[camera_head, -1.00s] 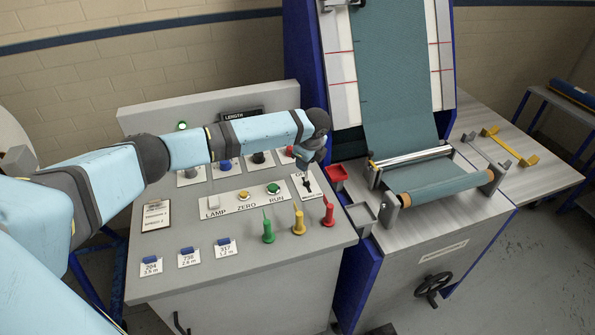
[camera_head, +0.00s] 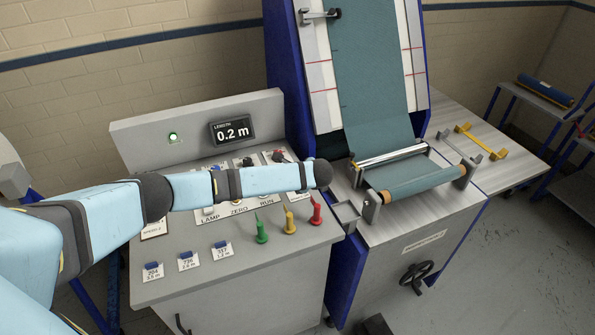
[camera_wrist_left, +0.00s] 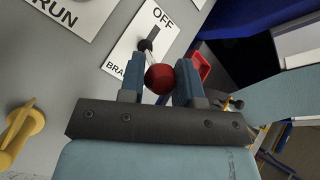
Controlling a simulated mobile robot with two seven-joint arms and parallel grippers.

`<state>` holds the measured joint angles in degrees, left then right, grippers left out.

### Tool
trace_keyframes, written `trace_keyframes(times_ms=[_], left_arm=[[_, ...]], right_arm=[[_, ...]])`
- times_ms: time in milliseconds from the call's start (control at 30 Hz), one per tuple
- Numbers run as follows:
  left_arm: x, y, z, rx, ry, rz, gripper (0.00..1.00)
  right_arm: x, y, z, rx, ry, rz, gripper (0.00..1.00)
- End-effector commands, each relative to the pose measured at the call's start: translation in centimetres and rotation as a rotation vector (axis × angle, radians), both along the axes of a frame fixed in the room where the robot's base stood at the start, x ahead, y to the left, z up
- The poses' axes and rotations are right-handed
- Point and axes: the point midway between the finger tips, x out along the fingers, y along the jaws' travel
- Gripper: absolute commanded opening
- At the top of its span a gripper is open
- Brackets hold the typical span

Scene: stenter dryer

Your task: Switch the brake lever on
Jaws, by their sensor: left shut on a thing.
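The brake lever's red ball knob (camera_wrist_left: 159,78) sits between the two fingers of my left gripper (camera_wrist_left: 160,76) in the left wrist view, and the gripper is shut on it. The lever's thin metal shaft comes out of a slot in a white plate (camera_wrist_left: 140,46) marked OFF at one end; the label at the other end is partly covered by a finger. The dark slot shows on the OFF side of the shaft. In the head view my left arm hides the lever and the gripper. My right gripper is not in view.
A display (camera_head: 233,131) reads 0.2 m. The machine's teal cloth roll (camera_head: 425,180) is right of my wrist.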

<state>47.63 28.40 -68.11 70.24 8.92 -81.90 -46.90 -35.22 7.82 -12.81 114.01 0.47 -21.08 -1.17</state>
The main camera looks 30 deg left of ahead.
Motion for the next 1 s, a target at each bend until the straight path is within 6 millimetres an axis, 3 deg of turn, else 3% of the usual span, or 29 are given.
trace_keyframes(times_ms=[500,533,633,1000], left_arm=[[-0.12,-0.09,-0.11,0.017,-0.013,0.002,0.00],[-0.13,-0.09,-0.11,0.017,-0.013,0.002,0.33],[-0.13,-0.10,-0.12,0.017,-0.013,0.001,0.56],[-0.33,-0.42,0.28,0.017,-0.014,0.001,0.56]], right_arm=[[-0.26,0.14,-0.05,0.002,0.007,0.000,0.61],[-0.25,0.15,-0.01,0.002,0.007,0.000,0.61],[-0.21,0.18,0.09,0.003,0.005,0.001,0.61],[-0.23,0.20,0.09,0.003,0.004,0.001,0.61]])
